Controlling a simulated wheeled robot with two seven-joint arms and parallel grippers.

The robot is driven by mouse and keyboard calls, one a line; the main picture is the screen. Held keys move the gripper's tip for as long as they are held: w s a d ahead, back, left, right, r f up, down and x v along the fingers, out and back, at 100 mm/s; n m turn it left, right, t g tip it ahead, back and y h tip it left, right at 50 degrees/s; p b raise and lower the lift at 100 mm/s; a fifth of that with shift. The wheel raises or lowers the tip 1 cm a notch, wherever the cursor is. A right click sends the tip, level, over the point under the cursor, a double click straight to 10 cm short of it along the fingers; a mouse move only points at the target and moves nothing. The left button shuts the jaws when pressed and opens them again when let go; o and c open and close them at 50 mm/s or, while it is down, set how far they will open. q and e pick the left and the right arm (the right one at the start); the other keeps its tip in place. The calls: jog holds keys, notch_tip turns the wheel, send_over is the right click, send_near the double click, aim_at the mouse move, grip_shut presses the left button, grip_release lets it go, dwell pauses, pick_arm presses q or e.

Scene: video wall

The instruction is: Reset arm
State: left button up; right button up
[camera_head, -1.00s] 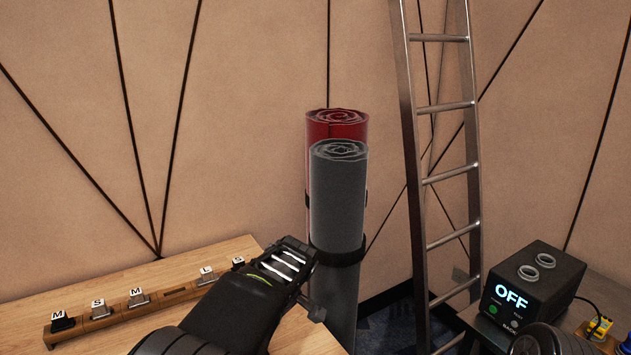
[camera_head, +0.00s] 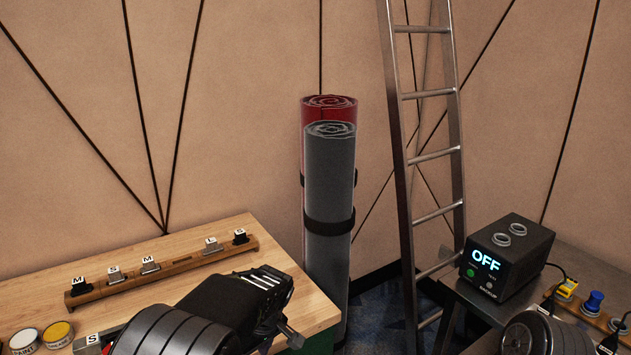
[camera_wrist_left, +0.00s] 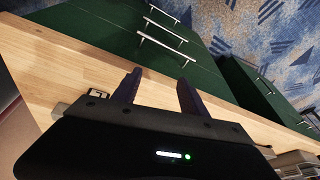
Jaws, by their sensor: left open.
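My left arm comes in from the lower left of the head view, with its gripper (camera_head: 290,310) low over the front right part of the wooden table (camera_head: 235,235). In the left wrist view the two dark fingers of the left gripper (camera_wrist_left: 158,88) stand apart with nothing between them, above the table's edge and the green drawer front (camera_wrist_left: 110,45). A rounded dark part of my right arm (camera_head: 535,335) shows at the lower right of the head view. Its gripper is not seen.
A wooden rail (camera_head: 165,268) with several lettered blocks lies along the table's back. Paint cans (camera_head: 55,335) stand front left. Rolled mats (camera_head: 328,190) and a metal ladder (camera_head: 432,160) stand beyond. A black box reading OFF (camera_head: 510,258) sits on the right table.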

pick_arm(q)
jog(key=s+a+f+m+g+h, duration=0.1)
jog(key=s+f+m+h, duration=0.1)
jog(key=s+f, duration=0.6)
jog(key=s+f+m+g+h, duration=0.15)
jog(key=s+f, duration=0.25)
jog(key=f, duration=0.8)
jog(key=s+d+f+m+h, duration=0.1)
jog(key=s+d+f+m, duration=0.1)
jog(key=s, duration=0.6)
jog(key=s+d+f+m+t+h, duration=0.1)
jog(key=s+d+f+m+h, duration=0.1)
jog(key=s+d, duration=0.3)
jog(key=s, duration=0.3)
jog(key=shift+s+d+f, duration=0.15)
jog(key=shift+d, duration=0.1)
jog(key=shift+h, duration=0.25)
